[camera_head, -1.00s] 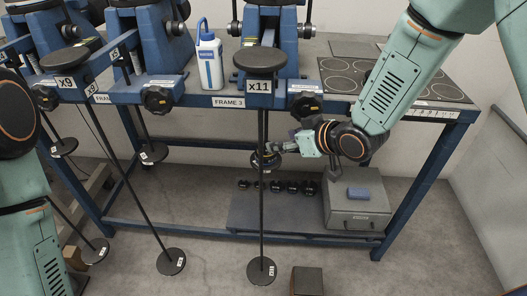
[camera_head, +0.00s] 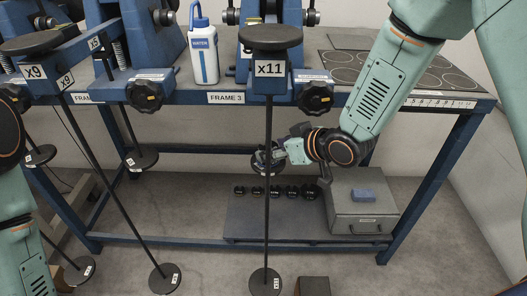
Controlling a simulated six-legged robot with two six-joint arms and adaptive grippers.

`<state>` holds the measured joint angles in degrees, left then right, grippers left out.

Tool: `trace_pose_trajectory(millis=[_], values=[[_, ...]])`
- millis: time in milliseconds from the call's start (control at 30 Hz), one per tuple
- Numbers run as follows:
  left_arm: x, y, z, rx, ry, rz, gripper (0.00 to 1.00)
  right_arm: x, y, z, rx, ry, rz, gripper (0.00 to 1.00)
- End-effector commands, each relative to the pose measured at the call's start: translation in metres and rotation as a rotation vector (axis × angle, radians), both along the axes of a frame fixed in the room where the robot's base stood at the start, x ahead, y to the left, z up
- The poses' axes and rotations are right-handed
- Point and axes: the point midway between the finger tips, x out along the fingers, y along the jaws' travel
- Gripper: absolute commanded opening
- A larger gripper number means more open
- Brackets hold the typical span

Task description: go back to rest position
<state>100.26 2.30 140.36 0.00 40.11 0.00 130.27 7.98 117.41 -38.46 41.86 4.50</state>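My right arm reaches in from the upper right, over the bench's front edge. Its gripper (camera_head: 268,158) is below the bench top, beside the thin rod under the black round-topped lever end marked X11 (camera_head: 270,68). A dark round disc (camera_head: 263,168) is right at the fingers, partly behind the rod. I cannot tell whether the fingers hold it, touch it or are apart from it. My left arm shows only in part at the left edge; its gripper is out of view.
The blue bench (camera_head: 440,140) labelled FRAME 3 carries a water bottle (camera_head: 204,55) and a ringed plate (camera_head: 440,75). Long rods with discs hang at left.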

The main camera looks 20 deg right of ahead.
Motion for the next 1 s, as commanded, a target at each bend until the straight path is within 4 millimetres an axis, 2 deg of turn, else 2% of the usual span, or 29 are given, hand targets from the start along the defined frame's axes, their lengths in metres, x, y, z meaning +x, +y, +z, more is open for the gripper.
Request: trace_pose_trajectory(millis=[233, 633, 1000], values=[[0.009, 0.006, -0.007, 0.004, -0.001, 0.008, 0.40, 0.014, 0.006, -0.017, 0.005, 0.000, 0.001, 0.59], [0.013, 0.010, -0.008, 0.003, -0.001, 0.013, 0.40, 0.020, 0.010, -0.020, 0.003, 0.000, 0.000, 0.59], [0.011, 0.009, -0.008, 0.003, -0.002, 0.012, 0.40, 0.019, 0.009, -0.019, 0.004, -0.002, 0.000, 0.28]])
